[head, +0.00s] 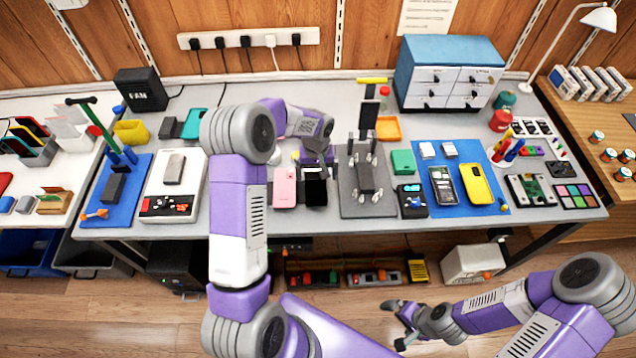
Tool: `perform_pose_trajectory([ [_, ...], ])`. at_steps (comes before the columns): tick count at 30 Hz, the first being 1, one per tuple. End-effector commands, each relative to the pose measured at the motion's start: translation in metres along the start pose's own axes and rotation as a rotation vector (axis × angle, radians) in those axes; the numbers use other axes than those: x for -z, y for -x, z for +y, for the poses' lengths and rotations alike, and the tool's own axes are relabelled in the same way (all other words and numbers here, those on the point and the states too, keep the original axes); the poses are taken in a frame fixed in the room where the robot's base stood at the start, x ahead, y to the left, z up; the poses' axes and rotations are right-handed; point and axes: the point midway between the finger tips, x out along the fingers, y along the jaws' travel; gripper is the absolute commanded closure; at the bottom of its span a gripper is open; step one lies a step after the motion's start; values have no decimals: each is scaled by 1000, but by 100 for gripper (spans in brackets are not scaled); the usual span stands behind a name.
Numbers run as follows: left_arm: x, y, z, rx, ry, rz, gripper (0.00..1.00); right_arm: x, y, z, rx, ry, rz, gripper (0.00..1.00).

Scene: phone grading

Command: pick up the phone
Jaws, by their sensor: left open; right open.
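Several phones lie on the white table, and I cannot tell which one is meant. A pink phone (285,190) and a black phone (315,192) lie side by side near the middle front. My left gripper (316,163) is open and points down just behind and over the far end of the black phone, whose far end it partly hides; I cannot tell whether they touch. A dark phone (446,186) and a yellow phone (477,184) lie on the blue mat (493,207) at right. My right gripper (400,325) is open and empty, low in front of the table.
A white device (154,187) with a grey slab on top is at left. A blue drawer cabinet (449,65) stands at the back. My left arm hides part of the table.

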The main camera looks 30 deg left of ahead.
Motion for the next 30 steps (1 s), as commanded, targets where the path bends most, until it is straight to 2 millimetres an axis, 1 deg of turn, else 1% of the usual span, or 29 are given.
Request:
perform_pose_trajectory([
  [5, 1, -21, -3, 0, 0, -2, 0, 0, -4, 2, 0, 0, 0, 0],
  [10, 2, -46, -4, 0, -2, -2, 0, 1, -8, 3, 0, 0, 1, 0],
  [13, 2, -52, -4, -1, 0, 0, 0, 1, -8, 3, 0, 0, 1, 0],
  [18, 3, -51, -3, -1, -1, 1, 0, 1, -8, 3, 0, 0, 1, 0],
  [20, 3, -51, -3, -1, -1, 1, 8, 1, -8, 3, 0, 0, 1, 0],
  [30, 3, -50, -3, -1, -1, 1, 60, 1, -8, 3, 0, 0, 1, 0],
])
